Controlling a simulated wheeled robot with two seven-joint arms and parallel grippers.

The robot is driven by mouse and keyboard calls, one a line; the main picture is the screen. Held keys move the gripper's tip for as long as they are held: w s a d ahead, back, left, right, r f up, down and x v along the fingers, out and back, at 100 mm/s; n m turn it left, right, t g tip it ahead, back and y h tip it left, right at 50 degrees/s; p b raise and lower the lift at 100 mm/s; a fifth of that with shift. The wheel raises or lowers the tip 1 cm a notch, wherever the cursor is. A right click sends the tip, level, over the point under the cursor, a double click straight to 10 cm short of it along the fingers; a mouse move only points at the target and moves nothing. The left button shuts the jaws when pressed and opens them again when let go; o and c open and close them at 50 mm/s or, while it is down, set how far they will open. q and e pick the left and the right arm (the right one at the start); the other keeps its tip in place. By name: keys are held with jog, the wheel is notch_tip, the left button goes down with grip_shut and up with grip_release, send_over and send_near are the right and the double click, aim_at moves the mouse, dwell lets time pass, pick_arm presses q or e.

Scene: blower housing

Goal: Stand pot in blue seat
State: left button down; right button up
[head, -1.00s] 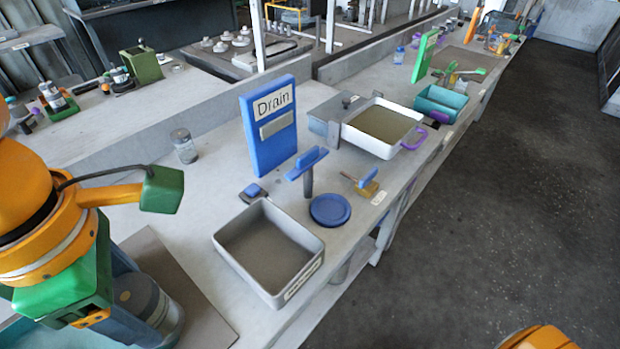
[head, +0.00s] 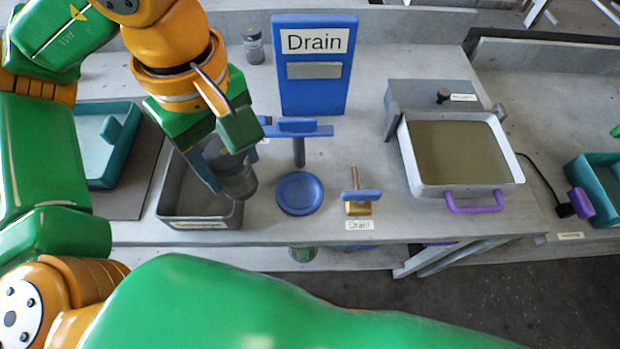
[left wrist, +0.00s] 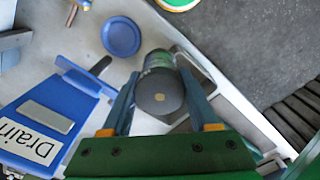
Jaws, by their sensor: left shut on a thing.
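The pot (head: 238,181), a dark grey cylinder, is between the fingers of my left gripper (head: 222,172), which is shut on it. In the head view the pot appears tilted, in front of the right side of the grey tray. The blue seat (head: 300,194) is a round blue dish on the bench, just right of the pot and apart from it. It also shows in the left wrist view (left wrist: 121,37), up and left of the pot (left wrist: 160,88). The seat looks empty. My right gripper is not in view.
A blue post with a crossbar (head: 299,150) stands behind the seat, before the blue Drain sign (head: 314,92). A small brass valve with a blue handle (head: 359,203) is right of the seat. The grey tray (head: 172,214) is left; a filled white basin (head: 408,150) is further right.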

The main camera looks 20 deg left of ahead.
pick_arm(q)
jog(key=w+d+f+p, duration=0.1)
jog(key=w+d+f, duration=0.1)
jog(key=f, duration=0.1)
jog(key=w+d+f+p, duration=0.1)
jog(key=w+d+f, duration=0.1)
jog(key=f, duration=0.1)
jog(key=w+d+f+p, duration=0.2)
jog(key=f, duration=0.2)
jog(key=shift+d, duration=0.25)
jog(key=shift+f, duration=0.35)
jog(key=shift+f+b, duration=0.25)
jog(key=shift+b, duration=0.25)
jog(key=shift+c, duration=0.7)
grip_release()
jog(key=shift+r, duration=0.1)
jog(key=shift+r, duration=0.1)
